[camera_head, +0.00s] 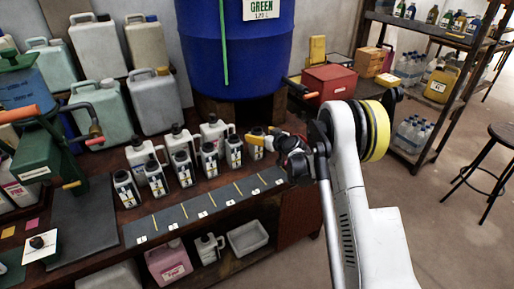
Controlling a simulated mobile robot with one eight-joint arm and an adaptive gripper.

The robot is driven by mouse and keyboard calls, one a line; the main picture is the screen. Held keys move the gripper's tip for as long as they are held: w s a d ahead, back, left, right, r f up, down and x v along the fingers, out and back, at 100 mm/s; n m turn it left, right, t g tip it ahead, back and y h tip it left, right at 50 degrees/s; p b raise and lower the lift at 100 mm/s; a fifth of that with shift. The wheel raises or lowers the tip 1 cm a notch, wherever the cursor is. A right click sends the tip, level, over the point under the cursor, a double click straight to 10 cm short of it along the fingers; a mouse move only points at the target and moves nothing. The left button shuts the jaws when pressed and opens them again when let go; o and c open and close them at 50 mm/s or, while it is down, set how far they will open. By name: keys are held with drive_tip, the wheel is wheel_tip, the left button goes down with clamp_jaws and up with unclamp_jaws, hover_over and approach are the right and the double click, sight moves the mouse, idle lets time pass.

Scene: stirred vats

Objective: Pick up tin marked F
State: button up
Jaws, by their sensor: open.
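Several small pale tins with dark labels stand in a row on the dark bench (98,215). Their letters are too small to read, so I cannot tell which is marked F. The rightmost small tin (256,148) has a yellowish top and is partly hidden. The tin beside it on the left (233,152) has a dark cap. My gripper (272,143) is open, just right of the rightmost tin and close to it. I cannot tell whether its fingers touch or surround that tin.
Larger white jugs (214,130) stand close behind the tins. A dark strip with yellow marks (210,205) runs along the front edge. A blue vat (240,50) rises behind. A red box (329,82) is at right. A green press (45,150) stands at left.

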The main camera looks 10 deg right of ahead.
drive_tip(key=x, duration=0.1)
drive_tip(key=b+x, duration=0.1)
drive_tip(key=x, duration=0.1)
drive_tip(key=shift+s+d+f, duration=0.1)
drive_tip(key=shift+f, duration=0.15)
drive_tip(key=shift+w, duration=0.25)
drive_tip(key=shift+r, duration=0.1)
drive_tip(key=c, duration=1.5)
